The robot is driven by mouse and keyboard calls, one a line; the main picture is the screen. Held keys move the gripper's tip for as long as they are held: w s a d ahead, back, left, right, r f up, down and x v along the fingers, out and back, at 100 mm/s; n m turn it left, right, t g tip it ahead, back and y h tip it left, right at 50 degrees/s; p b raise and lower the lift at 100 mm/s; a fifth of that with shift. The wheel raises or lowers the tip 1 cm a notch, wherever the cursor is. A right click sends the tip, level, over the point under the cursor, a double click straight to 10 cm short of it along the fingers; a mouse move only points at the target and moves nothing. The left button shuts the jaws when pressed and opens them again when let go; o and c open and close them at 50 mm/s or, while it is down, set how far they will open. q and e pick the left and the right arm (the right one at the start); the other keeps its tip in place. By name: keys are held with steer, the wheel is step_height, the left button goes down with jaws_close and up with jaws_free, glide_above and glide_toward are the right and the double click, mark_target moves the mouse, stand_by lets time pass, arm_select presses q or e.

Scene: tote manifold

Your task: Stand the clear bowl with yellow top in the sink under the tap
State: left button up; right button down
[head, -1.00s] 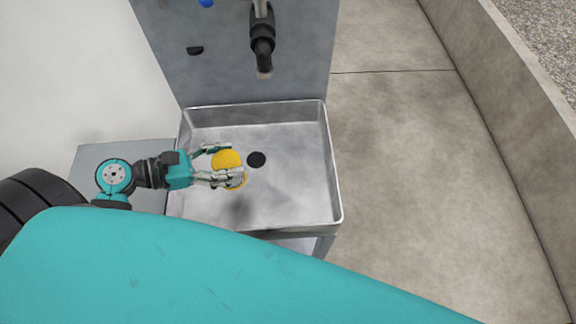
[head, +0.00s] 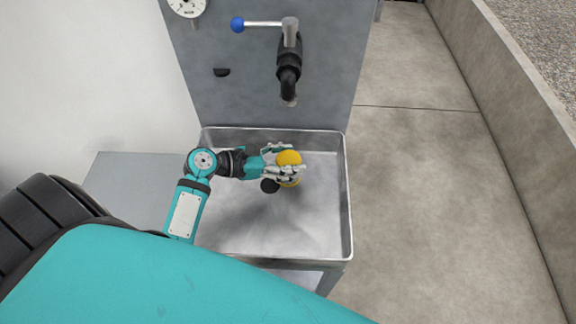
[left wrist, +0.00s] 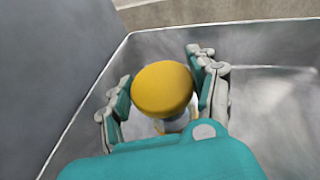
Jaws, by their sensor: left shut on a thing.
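The bowl with yellow top (head: 289,158) is between the fingers of my left gripper (head: 285,164), which is shut on it. Its round yellow top also shows in the left wrist view (left wrist: 163,88), with a finger on each side; most of the clear body is hidden. The gripper holds it over the back part of the metal sink (head: 230,235). The tap (head: 289,75) sticks out from the grey back panel, higher in the picture than the bowl. I cannot tell whether the bowl touches the sink floor. My right gripper is not in view.
A lever with a blue knob (head: 237,25) and a round gauge (head: 187,5) are on the back panel (head: 225,105). The black drain (head: 270,186) lies beside the gripper. The front of the sink is bare. A grey side surface (head: 130,185) adjoins it.

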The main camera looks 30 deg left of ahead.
arm_select(q)
steer(key=shift+f, duration=1.65)
steer(key=shift+f, duration=0.1)
steer(key=o, duration=1.3)
steer(key=v, duration=1.2)
